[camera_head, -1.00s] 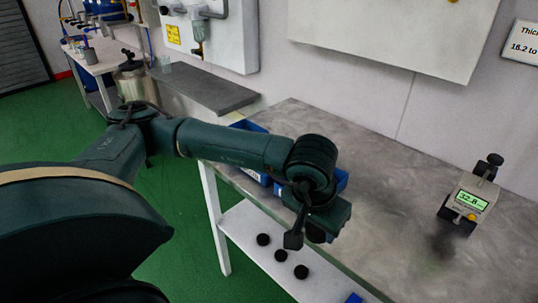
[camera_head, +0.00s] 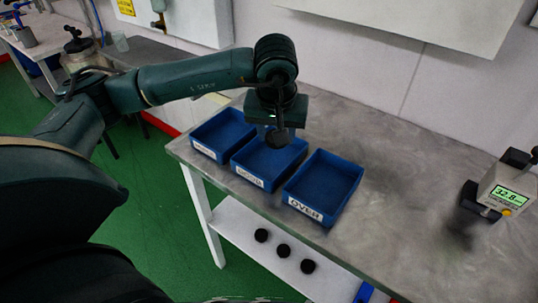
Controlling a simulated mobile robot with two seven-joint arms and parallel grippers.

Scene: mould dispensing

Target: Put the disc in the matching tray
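My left gripper (camera_head: 275,132) is above the middle blue tray (camera_head: 240,172), pointing down. A dark round disc (camera_head: 278,139) shows at its fingertips, and the gripper appears shut on it. The fingers are small and partly hidden by the wrist. Three blue trays stand in a row on the bench: the left tray (camera_head: 203,151) and middle tray have labels too small to read surely, and the right tray (camera_head: 312,214) is labelled OVER. The right tray looks empty. The gauge (camera_head: 505,190) at the right reads 32.8. My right gripper is not in view.
Three dark discs (camera_head: 284,250) lie on the white lower shelf (camera_head: 240,232) under the bench. The grey bench top (camera_head: 410,200) is clear between the right tray and the gauge. A wall cabinet (camera_head: 420,20) hangs behind the bench.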

